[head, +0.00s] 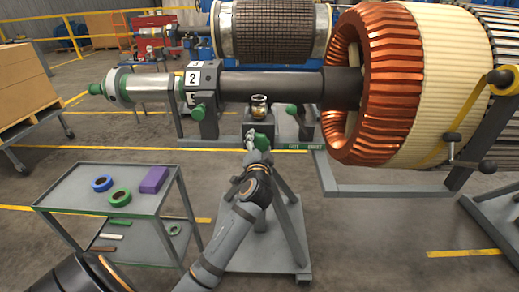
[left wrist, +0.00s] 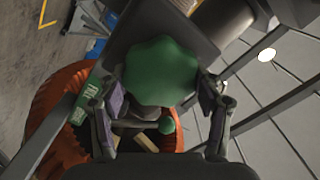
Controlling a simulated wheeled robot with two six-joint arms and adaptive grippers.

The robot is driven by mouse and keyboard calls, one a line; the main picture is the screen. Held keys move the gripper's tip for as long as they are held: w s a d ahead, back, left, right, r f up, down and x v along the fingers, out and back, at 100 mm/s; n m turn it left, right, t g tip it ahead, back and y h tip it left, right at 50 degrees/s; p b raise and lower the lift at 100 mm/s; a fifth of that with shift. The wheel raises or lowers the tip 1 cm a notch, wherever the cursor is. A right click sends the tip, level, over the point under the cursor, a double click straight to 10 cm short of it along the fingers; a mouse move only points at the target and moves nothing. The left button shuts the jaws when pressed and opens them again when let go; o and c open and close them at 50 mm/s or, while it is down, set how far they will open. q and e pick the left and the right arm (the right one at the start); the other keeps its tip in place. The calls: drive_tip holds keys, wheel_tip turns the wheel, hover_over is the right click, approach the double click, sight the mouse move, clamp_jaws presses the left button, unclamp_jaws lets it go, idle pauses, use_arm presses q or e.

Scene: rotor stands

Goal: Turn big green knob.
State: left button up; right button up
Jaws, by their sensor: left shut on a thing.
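The big green knob (left wrist: 160,72) fills the middle of the left wrist view, with a lobed rim. In the head view the green knob (head: 261,141) is small, on the front of the stand below the dark shaft. My left gripper (head: 256,146) reaches it from below. In the left wrist view the fingers of my left gripper (left wrist: 163,97) lie on the left and right sides of the knob, shut on it. My right gripper is in neither view.
The rotor shaft (head: 280,84) runs above the stand into the copper-wound stator (head: 390,80) at right. A grey cart (head: 75,205) with tape rolls and a purple box (head: 155,180) stands at left. Stand legs (head: 288,215) flank my forearm. Floor at lower right is open.

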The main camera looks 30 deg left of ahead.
use_arm(q)
drive_tip(key=n+b, duration=0.2)
drive_tip(key=n, duration=0.2)
drive_tip(key=shift+a+f, duration=0.1)
drive_tip(key=shift+f, duration=0.05)
drive_tip(key=shift+n+b, duration=1)
drive_tip(key=shift+n, duration=0.6)
drive_tip(key=shift+s+n, duration=0.1)
drive_tip(key=shift+n, duration=0.2)
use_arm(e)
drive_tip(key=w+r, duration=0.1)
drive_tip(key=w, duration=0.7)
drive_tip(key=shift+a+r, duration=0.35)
use_arm(q)
drive_tip(key=o, duration=1.1)
drive_tip(key=shift+o, duration=0.2)
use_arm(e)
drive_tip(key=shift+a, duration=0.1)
